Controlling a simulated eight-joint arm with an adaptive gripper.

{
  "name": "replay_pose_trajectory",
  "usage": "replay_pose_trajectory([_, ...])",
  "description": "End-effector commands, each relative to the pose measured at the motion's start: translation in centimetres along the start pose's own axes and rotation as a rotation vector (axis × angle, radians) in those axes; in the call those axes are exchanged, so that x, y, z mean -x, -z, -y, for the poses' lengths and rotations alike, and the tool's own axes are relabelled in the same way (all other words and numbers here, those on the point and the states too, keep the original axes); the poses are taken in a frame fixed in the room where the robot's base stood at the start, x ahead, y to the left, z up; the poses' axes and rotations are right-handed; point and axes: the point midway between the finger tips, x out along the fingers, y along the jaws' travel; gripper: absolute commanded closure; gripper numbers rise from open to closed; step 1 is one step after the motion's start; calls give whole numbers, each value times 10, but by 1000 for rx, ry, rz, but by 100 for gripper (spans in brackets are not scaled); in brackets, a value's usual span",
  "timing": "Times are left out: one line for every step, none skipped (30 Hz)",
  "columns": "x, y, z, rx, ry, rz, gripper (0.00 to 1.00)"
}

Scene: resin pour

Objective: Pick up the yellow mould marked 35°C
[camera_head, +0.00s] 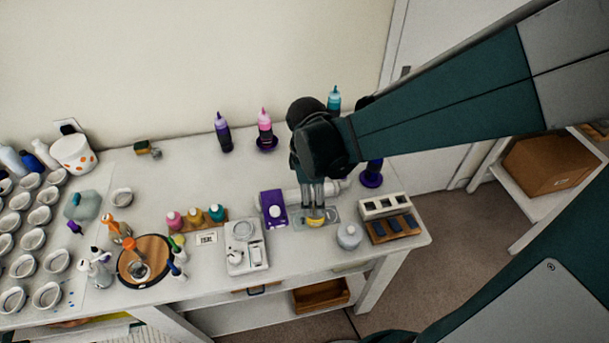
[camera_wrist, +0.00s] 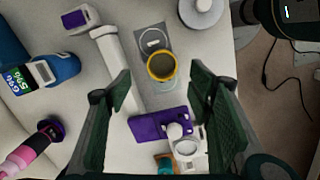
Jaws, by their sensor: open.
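The yellow mould (camera_wrist: 161,67) is a small round cup with a yellow rim and a dark inside. It stands upright by a grey plate (camera_wrist: 142,58) in the wrist view, and no 35°C marking is legible. In the head view the mould (camera_head: 315,220) is small and partly hidden by the fingers. My gripper (camera_wrist: 160,78) is open, with its two dark green fingers on either side of the mould in the picture and a visible gap to each. In the head view my gripper (camera_head: 315,203) points down over the mould; contact cannot be told.
A purple device (camera_head: 273,210) and a white cylinder (camera_wrist: 116,65) lie close on the left. A white round jar (camera_head: 349,236) and a tray with dark blocks (camera_head: 393,225) are on the right. A white machine (camera_head: 246,247) stands front left.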

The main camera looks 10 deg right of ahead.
Motion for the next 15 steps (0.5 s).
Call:
replay_pose_trajectory([-8, 3, -1, 24, 9, 7, 48])
replay_pose_trajectory([-11, 4, 0, 39, 15, 11, 48])
replay_pose_trajectory([-15, 5, 0, 56, 22, 16, 48])
replay_pose_trajectory([-17, 6, 0, 68, 26, 19, 48])
replay_pose_trajectory([-20, 7, 0, 79, 30, 22, 48])
replay_pose_trajectory([-22, 8, 1, 90, 34, 25, 48])
replay_pose_trajectory([-24, 8, 1, 97, 38, 27, 48])
replay_pose_trajectory([-25, 8, 1, 104, 40, 29, 48])
replay_pose_trajectory([-26, 9, 1, 111, 43, 30, 48])
replay_pose_trajectory([-27, 9, 1, 114, 44, 31, 48])
replay_pose_trajectory([-27, 9, 1, 116, 45, 32, 48])
replay_pose_trajectory([-27, 9, 1, 118, 46, 32, 48])
replay_pose_trajectory([-27, 9, 1, 118, 46, 33, 48])
replay_pose_trajectory([-27, 9, 2, 119, 46, 33, 48])
replay_pose_trajectory([-27, 9, 2, 118, 46, 33, 48])
